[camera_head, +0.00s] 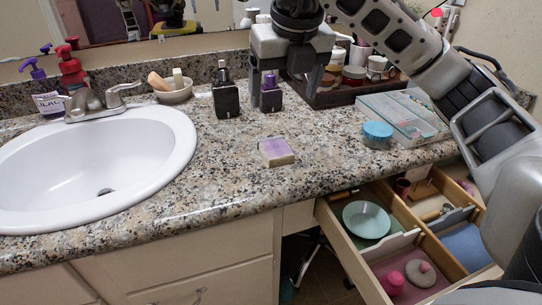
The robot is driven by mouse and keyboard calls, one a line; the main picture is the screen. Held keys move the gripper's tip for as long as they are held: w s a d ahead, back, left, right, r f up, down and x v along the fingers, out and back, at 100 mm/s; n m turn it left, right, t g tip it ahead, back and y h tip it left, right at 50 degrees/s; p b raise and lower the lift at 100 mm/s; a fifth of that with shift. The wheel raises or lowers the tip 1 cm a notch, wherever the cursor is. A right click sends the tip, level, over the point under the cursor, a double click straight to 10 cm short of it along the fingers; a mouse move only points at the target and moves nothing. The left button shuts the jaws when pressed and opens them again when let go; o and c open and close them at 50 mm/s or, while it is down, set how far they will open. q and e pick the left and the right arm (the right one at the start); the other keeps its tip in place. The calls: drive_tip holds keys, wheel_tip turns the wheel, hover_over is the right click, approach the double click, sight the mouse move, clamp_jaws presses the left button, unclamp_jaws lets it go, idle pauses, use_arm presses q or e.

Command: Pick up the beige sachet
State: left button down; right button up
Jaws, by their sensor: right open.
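A small beige block with a purple top (276,151) lies on the granite counter, right of the sink; I cannot tell for sure that it is the sachet. A greyish-beige rounded item (420,274) lies in the open drawer and could also be it. My right gripper (285,100) points down over the back of the counter, its fingers apart. A dark bottle with a purple cap (271,96) shows between the fingers; I cannot tell whether it is between them or behind. The right gripper is apart from the block and above and behind it. My left gripper is out of view.
A white sink (90,165) fills the left. A dark bottle (226,98) stands beside the gripper. A tray of jars (350,92), a blue-lidded tub (378,134) and a clear case (405,115) stand right. The open drawer (350,245) juts out below. Counter around the block is clear.

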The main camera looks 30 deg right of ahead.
drive_tip(key=b, duration=0.2)
hover_over(275, 147)
drive_tip(key=s, duration=0.2)
drive_tip(key=f, duration=0.8)
drive_tip(key=shift+a+f, duration=0.1)
drive_tip(key=shift+a, duration=0.15)
drive_tip(key=shift+w+f, duration=0.15)
drive_tip(key=shift+f, duration=0.2)
drive_tip(key=b+x, duration=0.1)
drive_tip(key=x, duration=0.3)
drive_tip(key=shift+w+d+f, duration=0.1)
drive_tip(key=shift+w+f, duration=0.15)
drive_tip(key=shift+f, duration=0.2)
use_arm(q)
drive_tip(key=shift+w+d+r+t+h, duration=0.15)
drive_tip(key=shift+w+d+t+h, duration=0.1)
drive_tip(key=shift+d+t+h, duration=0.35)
use_arm(e)
drive_tip(key=c, duration=1.1)
